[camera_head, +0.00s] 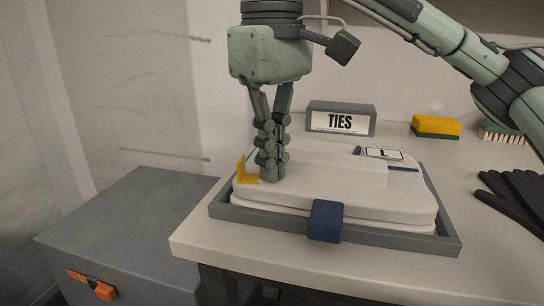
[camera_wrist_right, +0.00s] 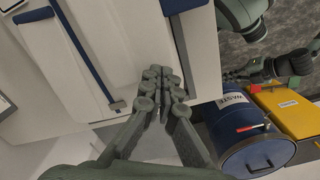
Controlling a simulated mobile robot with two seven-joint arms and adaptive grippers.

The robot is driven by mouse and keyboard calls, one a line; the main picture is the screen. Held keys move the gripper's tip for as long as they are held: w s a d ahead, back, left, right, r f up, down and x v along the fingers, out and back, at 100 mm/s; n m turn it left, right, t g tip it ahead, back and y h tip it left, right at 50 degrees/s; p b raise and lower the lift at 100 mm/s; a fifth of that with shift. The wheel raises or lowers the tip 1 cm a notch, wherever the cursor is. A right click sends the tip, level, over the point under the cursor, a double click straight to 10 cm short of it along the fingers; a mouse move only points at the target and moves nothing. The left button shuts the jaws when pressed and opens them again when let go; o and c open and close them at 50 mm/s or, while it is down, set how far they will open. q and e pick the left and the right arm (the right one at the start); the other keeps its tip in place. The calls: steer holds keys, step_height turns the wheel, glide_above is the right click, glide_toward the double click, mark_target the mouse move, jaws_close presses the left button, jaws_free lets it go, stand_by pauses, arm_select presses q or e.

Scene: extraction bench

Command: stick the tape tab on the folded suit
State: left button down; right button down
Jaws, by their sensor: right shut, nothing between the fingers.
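The folded white suit (camera_head: 330,195) lies in a grey tray (camera_head: 375,245), with a size label marked L (camera_head: 384,154) on top. A yellow L-shaped piece (camera_head: 247,174), which looks like the tape tab, is at the suit's left end, one part flat and one part standing up. My right gripper (camera_head: 268,178) points down, shut and empty, with its fingertips at the suit's top beside the yellow piece; I cannot tell if they touch. In the wrist view its fingers (camera_wrist_right: 165,85) are together. My left gripper (camera_wrist_right: 272,68) shows partly there; its jaws are unclear.
A dark blue strap (camera_head: 326,221) hangs over the tray's front. Behind are a TIES box (camera_head: 340,119), a yellow-green sponge (camera_head: 435,126) and a brush (camera_head: 502,133). Black gloves (camera_head: 515,195) lie right. A blue WASTE drum (camera_wrist_right: 245,130) and yellow case (camera_wrist_right: 290,110) stand below.

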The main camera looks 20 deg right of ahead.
step_height(320, 180, up, 3)
steer(key=shift+f+p, duration=0.1)
steer(key=shift+p, duration=0.8)
step_height(320, 180, up, 4)
steer(key=p, duration=0.4)
steer(key=shift+f, duration=0.1)
